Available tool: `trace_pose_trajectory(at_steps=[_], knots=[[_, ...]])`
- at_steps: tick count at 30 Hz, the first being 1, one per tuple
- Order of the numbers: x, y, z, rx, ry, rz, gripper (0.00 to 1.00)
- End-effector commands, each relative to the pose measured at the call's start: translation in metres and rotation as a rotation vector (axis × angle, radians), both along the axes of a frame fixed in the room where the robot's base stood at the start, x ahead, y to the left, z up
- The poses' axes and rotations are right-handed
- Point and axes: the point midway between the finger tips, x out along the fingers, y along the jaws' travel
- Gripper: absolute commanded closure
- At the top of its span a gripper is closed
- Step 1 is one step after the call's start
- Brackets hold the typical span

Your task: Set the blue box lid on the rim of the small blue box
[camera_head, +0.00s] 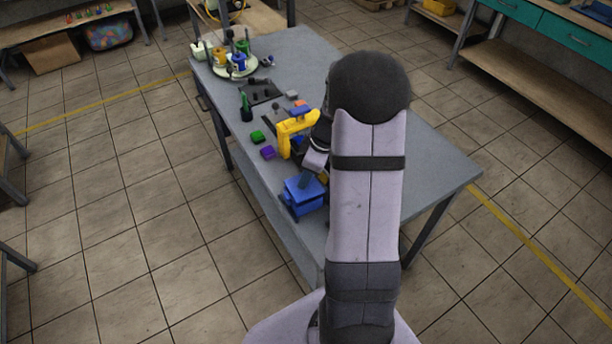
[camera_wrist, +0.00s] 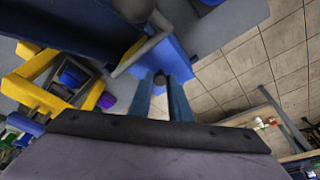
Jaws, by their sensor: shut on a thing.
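The blue box lid (camera_head: 299,190) is a flat bright blue piece near the table's front edge in the head view. It also shows in the wrist view (camera_wrist: 168,58), beyond my fingertips. My gripper (camera_wrist: 160,82) is shut on the lid's small dark knob, between two blue-grey fingers. The small blue box (camera_head: 310,208) shows in the head view directly under the lid, mostly covered by it. I cannot tell whether the lid touches the rim or hangs just above it. My arm hides the area to the right.
A yellow frame (camera_head: 284,138) stands on the grey table (camera_head: 420,165) behind the box. A round stand (camera_head: 238,66) with colored items is at the far end. The table's right side is clear.

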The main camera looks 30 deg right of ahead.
Motion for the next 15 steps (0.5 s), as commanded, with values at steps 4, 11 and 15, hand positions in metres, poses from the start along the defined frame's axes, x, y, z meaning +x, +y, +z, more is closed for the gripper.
trace_pose_trajectory(at_steps=[4,11,15], knots=[[0.0001,-0.0001,-0.002,0.0,0.0,0.0,1.0],[0.0,0.0,-0.0067,0.0,0.0,0.0,1.0],[0.0,0.0,-0.0096,0.0,0.0,0.0,1.0]])
